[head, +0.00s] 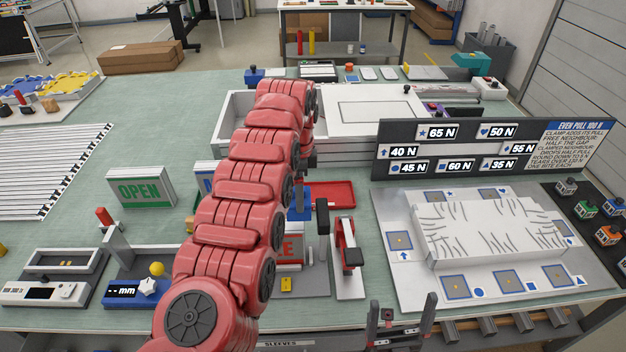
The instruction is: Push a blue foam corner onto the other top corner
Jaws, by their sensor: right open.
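I cannot clearly pick out a foam corner. A small blue block (303,212), partly hidden by my red arm, shows just above the red sign (290,252); I cannot tell whether it is a foam corner or sits on a frame. That sign is also partly covered by the arm. A green OPEN sign (141,189) stands upright to the left. Another sign (206,181) is mostly hidden behind the arm. My right gripper (401,304) is low at the front edge, fingers apart and empty, right of and nearer than the blue block. My left gripper cannot be made out.
A white tray (238,108) and white panel (375,113) lie at the back. A dark label board (450,150) stands right, behind a wrinkled white block (490,228) on a plate. A red-and-black tool (347,245) stands mid-table. Gauges (45,291) sit front left.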

